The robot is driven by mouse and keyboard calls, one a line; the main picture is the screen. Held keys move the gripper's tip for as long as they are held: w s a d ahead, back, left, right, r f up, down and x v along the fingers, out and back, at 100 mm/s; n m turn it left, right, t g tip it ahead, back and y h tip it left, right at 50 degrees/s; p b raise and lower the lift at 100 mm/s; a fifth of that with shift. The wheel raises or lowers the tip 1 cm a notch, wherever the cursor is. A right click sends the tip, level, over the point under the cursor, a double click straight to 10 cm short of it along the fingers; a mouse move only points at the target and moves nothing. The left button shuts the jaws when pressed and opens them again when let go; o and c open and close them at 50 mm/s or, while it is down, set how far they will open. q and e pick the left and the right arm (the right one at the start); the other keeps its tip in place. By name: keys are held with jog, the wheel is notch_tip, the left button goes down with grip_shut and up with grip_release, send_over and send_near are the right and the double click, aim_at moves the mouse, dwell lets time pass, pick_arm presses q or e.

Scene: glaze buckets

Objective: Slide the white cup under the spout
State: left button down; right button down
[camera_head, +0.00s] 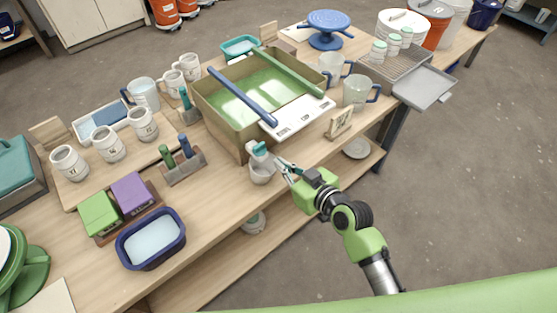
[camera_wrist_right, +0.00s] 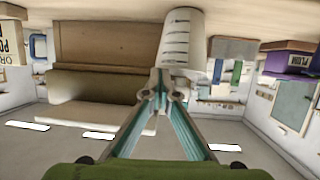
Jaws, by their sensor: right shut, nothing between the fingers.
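The white cup (camera_head: 262,172) stands on the table just below the teal spout (camera_head: 259,149) at the front corner of the tan glaze basin (camera_head: 238,130). In the right wrist view, which is upside down, the cup (camera_wrist_right: 183,38) shows dark measuring marks and is upright on the table. My right gripper (camera_head: 281,166) is shut and empty at the right side of the cup. Its fingertips (camera_wrist_right: 165,74) are very close to the cup wall in the wrist view; I cannot tell whether they touch. My left gripper is not in view.
A rack of green and blue-handled tools (camera_head: 183,165) stands left of the cup. A small card stand (camera_head: 339,123) and glass mugs (camera_head: 361,91) are to the right. A blue-rimmed tub (camera_head: 150,239) sits at the near left. The table between cup and card stand is clear.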

jog(key=shift+s+a+f, duration=0.1)
jog(key=shift+a+f, duration=0.05)
jog(key=shift+f, duration=0.15)
jog(key=shift+r+p, duration=0.75)
jog(key=shift+p, duration=0.15)
